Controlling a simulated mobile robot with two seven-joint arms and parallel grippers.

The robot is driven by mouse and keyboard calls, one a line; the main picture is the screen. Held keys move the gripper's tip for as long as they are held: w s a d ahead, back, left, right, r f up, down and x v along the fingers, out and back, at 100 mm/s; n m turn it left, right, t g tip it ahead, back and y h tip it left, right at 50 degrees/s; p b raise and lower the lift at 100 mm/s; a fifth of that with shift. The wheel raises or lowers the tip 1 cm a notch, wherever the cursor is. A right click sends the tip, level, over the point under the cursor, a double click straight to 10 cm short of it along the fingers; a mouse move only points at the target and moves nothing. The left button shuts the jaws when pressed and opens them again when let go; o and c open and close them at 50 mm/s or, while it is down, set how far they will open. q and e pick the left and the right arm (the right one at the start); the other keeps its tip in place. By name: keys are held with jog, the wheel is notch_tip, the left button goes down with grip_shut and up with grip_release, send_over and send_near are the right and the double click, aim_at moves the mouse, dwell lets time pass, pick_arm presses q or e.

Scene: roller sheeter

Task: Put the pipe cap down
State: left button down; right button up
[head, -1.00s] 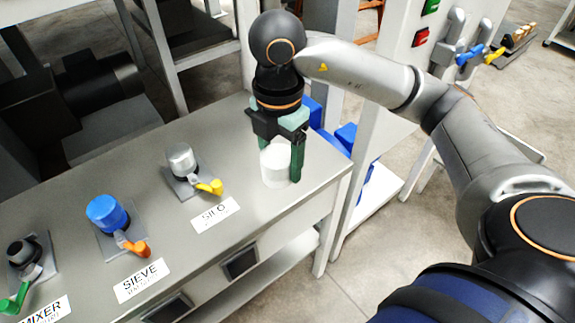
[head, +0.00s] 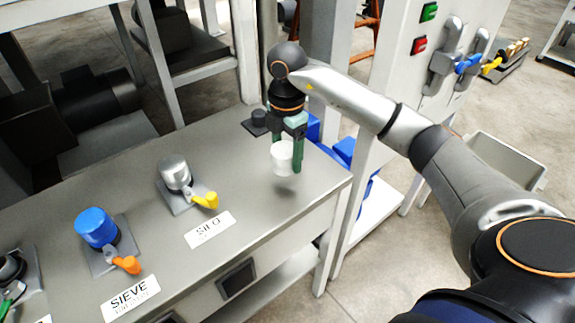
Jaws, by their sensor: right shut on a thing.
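The white pipe cap (head: 282,158) is in my right gripper (head: 286,165), near the right end of the grey table (head: 225,165). The gripper's green fingers are shut on it from the sides. The cap seems to hang slightly above the table, with a faint shadow below it. Just behind and left of it, a short dark pipe stub (head: 258,119) stands uncovered on a dark plate. My left gripper is not in view.
Along the table stand a silver cap (head: 174,172) with a yellow handle by the SILO label (head: 209,230) and a blue cap (head: 96,227) by the SIEVE label (head: 131,297). Bare tabletop lies around the held cap. A white panel (head: 395,75) rises beyond the table's right end.

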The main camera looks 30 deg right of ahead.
aim_at(288, 165)
jog(key=shift+w+d+f, duration=0.2)
jog(key=shift+w+f, duration=0.1)
jog(key=shift+f, duration=0.2)
notch_tip(288, 165, down, 3)
jog(key=shift+d+f, duration=0.1)
jog(key=shift+f, duration=0.05)
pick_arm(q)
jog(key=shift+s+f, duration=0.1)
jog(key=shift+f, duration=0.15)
pick_arm(e)
jog(key=shift+f, duration=0.1)
jog(key=o, duration=1.4)
jog(key=shift+c, duration=0.2)
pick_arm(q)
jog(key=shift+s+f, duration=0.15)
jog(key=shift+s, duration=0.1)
